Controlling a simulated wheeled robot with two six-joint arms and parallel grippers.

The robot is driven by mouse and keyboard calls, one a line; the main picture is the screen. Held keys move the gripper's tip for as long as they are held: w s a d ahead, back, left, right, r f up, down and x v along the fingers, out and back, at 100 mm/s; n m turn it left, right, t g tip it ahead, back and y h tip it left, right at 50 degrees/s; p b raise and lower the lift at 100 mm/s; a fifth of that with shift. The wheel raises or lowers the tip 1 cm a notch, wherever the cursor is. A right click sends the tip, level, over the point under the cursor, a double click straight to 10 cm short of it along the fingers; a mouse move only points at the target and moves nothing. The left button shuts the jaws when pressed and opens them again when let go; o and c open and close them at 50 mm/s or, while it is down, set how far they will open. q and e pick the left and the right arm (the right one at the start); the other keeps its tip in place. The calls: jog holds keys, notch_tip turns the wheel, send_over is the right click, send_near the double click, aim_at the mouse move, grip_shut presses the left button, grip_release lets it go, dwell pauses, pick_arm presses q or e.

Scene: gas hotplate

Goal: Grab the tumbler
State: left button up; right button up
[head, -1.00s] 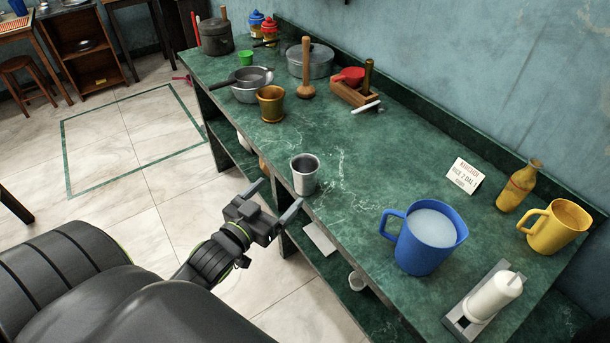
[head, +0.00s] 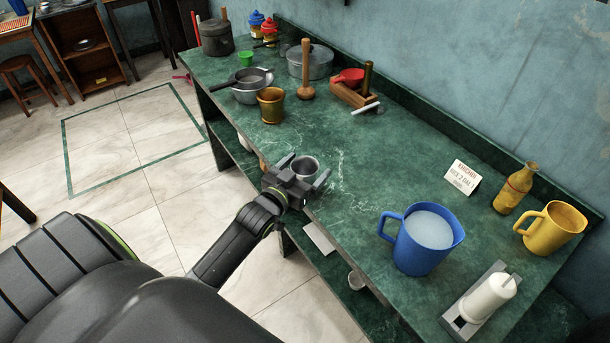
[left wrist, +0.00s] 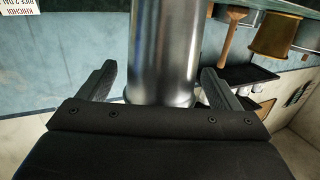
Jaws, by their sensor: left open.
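The tumbler (head: 305,167) is a silver metal cup standing upright near the front edge of the green counter (head: 345,225). My left gripper (head: 308,174) is open at the tumbler, in front of its body in the head view, hiding its lower part. In the left wrist view the tumbler (left wrist: 163,55) stands large between the two spread fingers of my left gripper (left wrist: 160,85). Gaps show between the tumbler and both fingers. My right gripper is not in view.
A blue jug (head: 425,245) with pale liquid stands to the right. A brass cup (head: 270,106) and a wooden masher (head: 307,75) stand farther back. A white dispenser (head: 488,298) is at the near right. The counter just right of the tumbler is clear.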

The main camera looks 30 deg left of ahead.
pick_arm(q)
jog(key=shift+c, duration=0.5)
jog(key=c, duration=1)
jog(key=shift+o, duration=0.2)
jog(key=shift+r, duration=0.1)
